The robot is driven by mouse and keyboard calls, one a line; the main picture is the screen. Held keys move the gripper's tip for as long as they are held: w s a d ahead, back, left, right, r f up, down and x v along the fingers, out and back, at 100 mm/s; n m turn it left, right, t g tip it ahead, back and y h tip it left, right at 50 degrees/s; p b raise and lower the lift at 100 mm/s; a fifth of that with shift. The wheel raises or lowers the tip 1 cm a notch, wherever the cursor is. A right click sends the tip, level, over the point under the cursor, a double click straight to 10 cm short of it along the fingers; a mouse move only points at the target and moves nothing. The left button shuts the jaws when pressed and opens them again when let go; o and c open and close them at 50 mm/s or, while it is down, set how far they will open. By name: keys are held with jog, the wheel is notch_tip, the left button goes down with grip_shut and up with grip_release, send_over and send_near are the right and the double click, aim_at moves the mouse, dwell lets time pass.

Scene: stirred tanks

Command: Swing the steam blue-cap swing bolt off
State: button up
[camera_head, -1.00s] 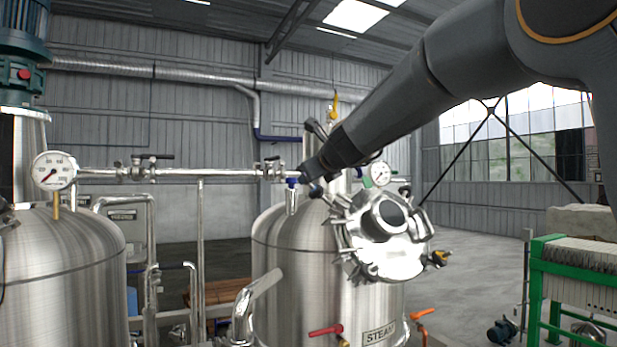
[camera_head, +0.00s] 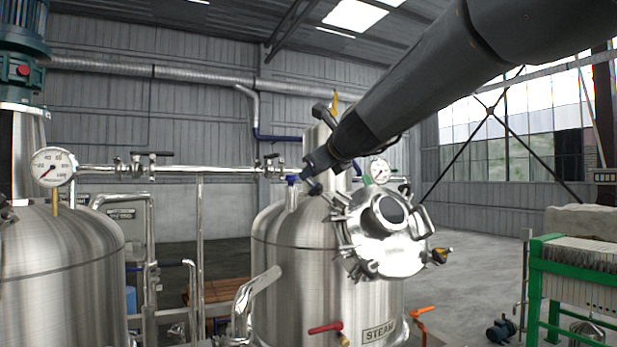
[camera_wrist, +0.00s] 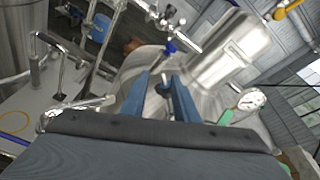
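The steam tank (camera_head: 300,235) is a steel vessel with a STEAM plate (camera_head: 378,332). Its round manway cover (camera_head: 385,250) faces forward right, with several swing bolts around its rim. My gripper (camera_head: 313,186) is at the cover's upper left edge. A brighter blue-topped fitting (camera_head: 291,181) stands on the tank behind, also in the wrist view (camera_wrist: 171,46). The bolt's shaft is mostly hidden.
A pressure gauge (camera_head: 380,171) stands just right of my wrist, behind the cover. A horizontal pipe with valves (camera_head: 190,169) runs left. A red-handled valve (camera_head: 326,329) is low on the tank.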

jog(key=shift+v, duration=1.2)
jog(key=shift+f, duration=0.1)
jog(key=shift+b, duration=0.3)
jog(key=c, duration=0.6)
jog(key=shift+s+n+b, duration=0.25)
jog(key=shift+n+b, duration=0.35)
grip_shut()
jog(key=n+b, duration=1.1)
send_near(309, 182)
jog(key=shift+h, duration=0.4)
jog(key=p+x, duration=0.1)
jog(key=x, duration=0.1)
jog(key=p+x, duration=0.4)
jog(key=shift+a, duration=0.25)
